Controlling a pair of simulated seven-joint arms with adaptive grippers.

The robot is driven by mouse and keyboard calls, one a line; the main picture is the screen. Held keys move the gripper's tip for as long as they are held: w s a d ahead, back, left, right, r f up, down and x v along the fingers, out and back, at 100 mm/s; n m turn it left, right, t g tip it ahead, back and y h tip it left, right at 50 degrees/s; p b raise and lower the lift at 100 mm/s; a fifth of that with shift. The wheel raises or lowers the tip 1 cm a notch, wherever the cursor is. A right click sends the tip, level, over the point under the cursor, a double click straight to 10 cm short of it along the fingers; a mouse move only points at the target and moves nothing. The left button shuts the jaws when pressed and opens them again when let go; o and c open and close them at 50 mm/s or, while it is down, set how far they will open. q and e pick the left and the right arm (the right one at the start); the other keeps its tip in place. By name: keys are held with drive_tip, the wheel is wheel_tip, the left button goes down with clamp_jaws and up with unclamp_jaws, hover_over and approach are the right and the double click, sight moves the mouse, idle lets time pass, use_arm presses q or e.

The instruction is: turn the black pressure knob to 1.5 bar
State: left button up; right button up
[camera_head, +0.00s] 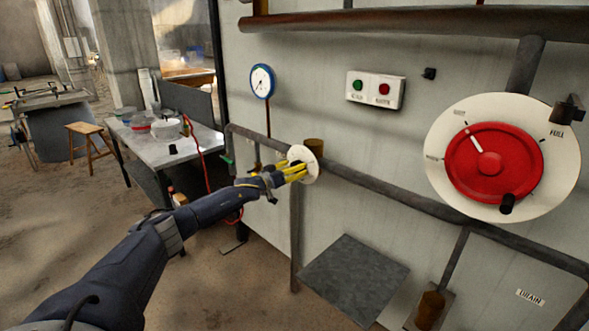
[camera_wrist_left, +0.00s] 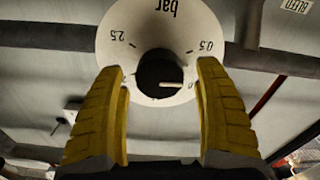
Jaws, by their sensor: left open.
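The black pressure knob (camera_wrist_left: 158,70) sits at the middle of a round white dial plate (camera_wrist_left: 127,22), marked "bar", 0.5 and 2.5, upside down in the left wrist view. A short white mark on the knob lies sideways, toward the right. The dial plate (camera_head: 312,161) shows on the grey panel in the head view, with the knob hidden by my fingers. My left gripper (camera_head: 294,172) is at the dial with its yellow fingers open. In the left wrist view the fingers (camera_wrist_left: 160,66) are on either side of the knob; I cannot tell whether they touch it. My right gripper is out of view.
A horizontal pipe (camera_head: 395,197) runs right of the dial. A blue-rimmed gauge (camera_head: 262,81) hangs above left, beside a green and red button box (camera_head: 375,90). A big red wheel (camera_head: 515,160) is at the right. A table (camera_head: 150,137) stands at the left.

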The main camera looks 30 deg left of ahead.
use_arm(q)
drive_tip(key=shift+w, duration=0.1)
drive_tip(key=c, duration=1.3)
